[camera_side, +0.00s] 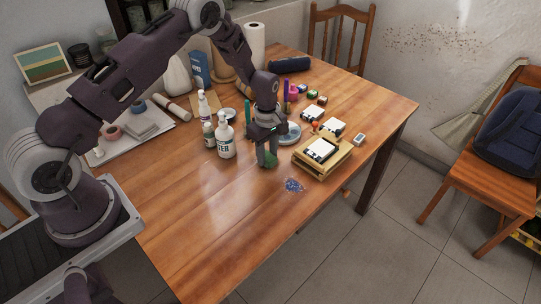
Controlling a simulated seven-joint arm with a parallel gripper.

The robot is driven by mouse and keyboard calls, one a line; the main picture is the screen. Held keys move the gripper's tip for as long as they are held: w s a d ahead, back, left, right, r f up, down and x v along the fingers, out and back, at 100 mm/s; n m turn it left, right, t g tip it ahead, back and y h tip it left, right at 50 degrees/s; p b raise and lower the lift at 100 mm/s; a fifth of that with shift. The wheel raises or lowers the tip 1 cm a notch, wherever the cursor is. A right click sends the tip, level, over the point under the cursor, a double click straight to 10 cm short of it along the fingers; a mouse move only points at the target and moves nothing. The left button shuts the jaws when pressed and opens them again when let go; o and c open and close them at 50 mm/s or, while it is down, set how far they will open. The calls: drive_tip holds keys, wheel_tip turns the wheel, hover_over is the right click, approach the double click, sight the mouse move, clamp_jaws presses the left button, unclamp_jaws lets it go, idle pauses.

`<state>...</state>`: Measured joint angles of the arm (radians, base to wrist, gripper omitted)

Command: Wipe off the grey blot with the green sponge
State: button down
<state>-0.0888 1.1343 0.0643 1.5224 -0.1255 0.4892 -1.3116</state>
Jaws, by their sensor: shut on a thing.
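The green sponge (270,161) is small in the side view and sits between the fingers of my gripper (266,150), near the middle of the table. My gripper points down and is shut on the sponge. The sponge is at or just above the tabletop; I cannot tell whether it touches. A speckled blue-grey blot (293,185) lies on the wood to the lower right of the sponge, apart from it. The fingers hide part of the sponge.
White bottles (226,141) stand close on the left of my gripper. A wooden block with a white-topped item (321,150) stands to the right, near the blot. The table's front part (225,220) is clear.

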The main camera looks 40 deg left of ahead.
drive_tip(key=shift+a, duration=2.4)
drive_tip(key=shift+a+r, duration=0.1)
drive_tip(key=shift+r, duration=0.05)
wheel_tip(320, 180, up, 8)
